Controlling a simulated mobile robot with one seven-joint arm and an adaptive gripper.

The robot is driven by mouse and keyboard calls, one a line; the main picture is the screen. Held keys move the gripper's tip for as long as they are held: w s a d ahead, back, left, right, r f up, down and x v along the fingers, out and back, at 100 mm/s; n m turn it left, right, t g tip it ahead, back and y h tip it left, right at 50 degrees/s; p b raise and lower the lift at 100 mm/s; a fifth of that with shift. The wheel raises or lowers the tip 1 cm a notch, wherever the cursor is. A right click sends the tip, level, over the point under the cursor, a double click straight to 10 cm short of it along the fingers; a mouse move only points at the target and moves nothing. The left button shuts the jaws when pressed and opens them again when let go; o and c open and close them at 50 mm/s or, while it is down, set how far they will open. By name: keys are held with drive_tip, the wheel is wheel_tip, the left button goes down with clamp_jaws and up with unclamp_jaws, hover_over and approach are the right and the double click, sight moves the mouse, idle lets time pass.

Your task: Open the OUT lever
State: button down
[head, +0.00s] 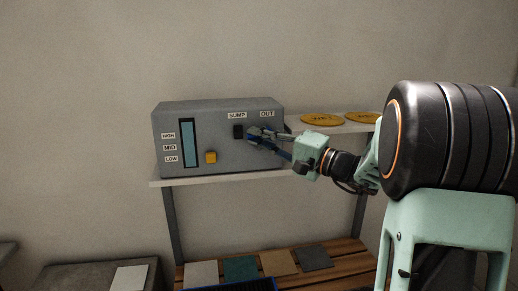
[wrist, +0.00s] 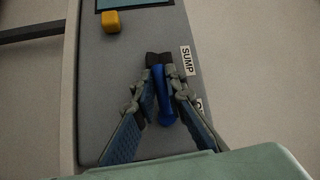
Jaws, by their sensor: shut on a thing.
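The grey control box (head: 210,112) stands on a shelf in the head view. Its OUT label (head: 267,114) is at the upper right of the face. My gripper (head: 258,136) is at the face below that label, hiding most of what lies there. In the wrist view my gripper (wrist: 162,76) is shut on a blue lever (wrist: 164,108), the OUT lever, with a finger on each side of it.
A yellow button (head: 211,157) and a blue level window (head: 189,143) are on the box's left part. Two round yellow plates (head: 322,120) lie on a shelf to the right. Several coloured tiles (head: 240,268) lie on the wooden slats below. The wall behind is bare.

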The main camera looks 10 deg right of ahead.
drive_tip(key=shift+r+m+b, duration=0.1)
drive_tip(key=shift+m+b, duration=0.2)
drive_tip(key=shift+b, duration=0.3)
drive_tip(key=c, duration=2)
unclamp_jaws()
drive_tip(key=shift+o, duration=0.2)
drive_tip(key=v, duration=1.2)
drive_tip(key=shift+f, duration=0.25)
drive_tip(key=shift+a, duration=0.1)
